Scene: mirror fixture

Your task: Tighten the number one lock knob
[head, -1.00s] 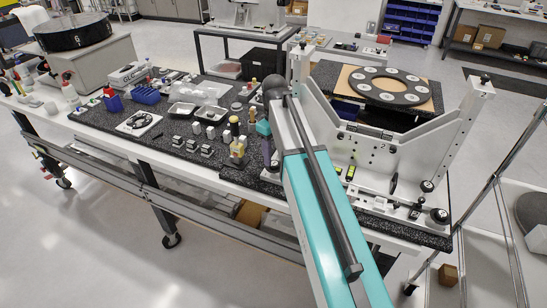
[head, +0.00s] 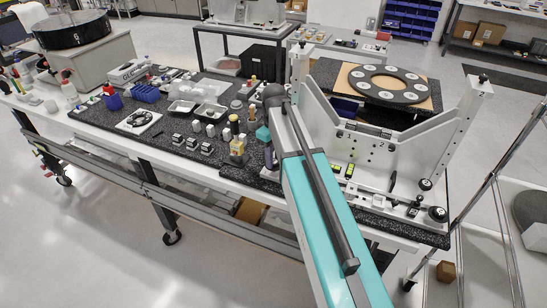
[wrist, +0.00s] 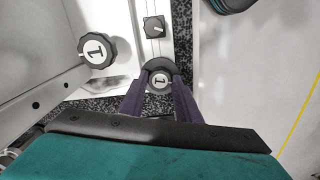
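In the wrist view a round black knob (wrist: 160,81) with a white face marked 1 sits low between the two purple fingers of my gripper (wrist: 161,88). The fingers are apart, one at each side of it, and cover its side edges. I cannot tell whether they touch it. A second black knob (wrist: 95,51) with a 1 on its face stands to the left, clear of the fingers. In the head view part of my purple gripper (head: 271,158) shows left of my arm. My arm hides the fixture's left end there, with the number one knobs.
The pale mirror fixture (head: 360,153) stands on a speckled dark slab. Black knobs (head: 438,214) sit at its right end. A small square black knob (wrist: 154,27) is just beyond the fingers.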

